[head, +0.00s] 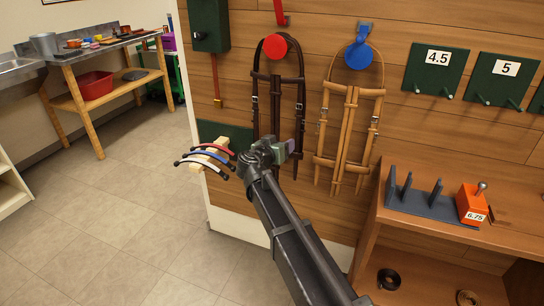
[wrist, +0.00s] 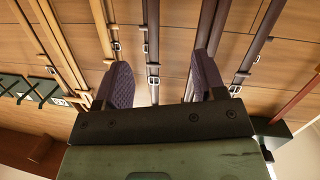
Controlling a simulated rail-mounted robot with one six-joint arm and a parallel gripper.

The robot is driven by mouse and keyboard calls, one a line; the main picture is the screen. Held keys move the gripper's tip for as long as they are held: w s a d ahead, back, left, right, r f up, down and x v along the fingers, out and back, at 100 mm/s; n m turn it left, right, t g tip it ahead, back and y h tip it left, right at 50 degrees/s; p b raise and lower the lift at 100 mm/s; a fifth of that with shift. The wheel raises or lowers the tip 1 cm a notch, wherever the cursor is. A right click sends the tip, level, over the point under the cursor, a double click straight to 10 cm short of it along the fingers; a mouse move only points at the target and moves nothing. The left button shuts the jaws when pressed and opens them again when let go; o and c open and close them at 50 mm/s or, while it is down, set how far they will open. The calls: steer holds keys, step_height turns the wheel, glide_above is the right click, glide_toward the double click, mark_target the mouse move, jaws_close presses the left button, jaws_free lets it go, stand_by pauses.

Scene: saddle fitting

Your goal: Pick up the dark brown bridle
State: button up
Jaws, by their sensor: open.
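The dark brown bridle (head: 256,100) hangs on the wooden wall from a round red holder (head: 275,47), its straps running straight down. My gripper (head: 291,147) is in front of its lower part in the head view and hides some of it. In the wrist view my gripper (wrist: 163,84) is open, with two dark padded fingers apart. A dark strap of the bridle (wrist: 152,45) shows in the gap between the fingers, and other dark straps run behind and right of the right finger. I cannot tell how far the strap is from the fingers.
A tan bridle (head: 323,120) hangs close on the right from a blue holder (head: 361,55). Curved coloured bars on a wooden block (head: 208,160) stick out left of my gripper. A wooden bench (head: 440,228) stands right. The floor at left is clear.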

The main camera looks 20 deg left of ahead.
mark_target(274, 123)
steer(key=a+r+t+y, duration=0.2)
steer(key=a+y, duration=0.1)
steer(key=a, duration=0.3)
steer(key=shift+m+h, duration=0.3)
steer(key=w, duration=1.1)
steer(key=shift+w+d+r, duration=0.1)
steer(key=shift+w+d, duration=0.15)
jaws_close()
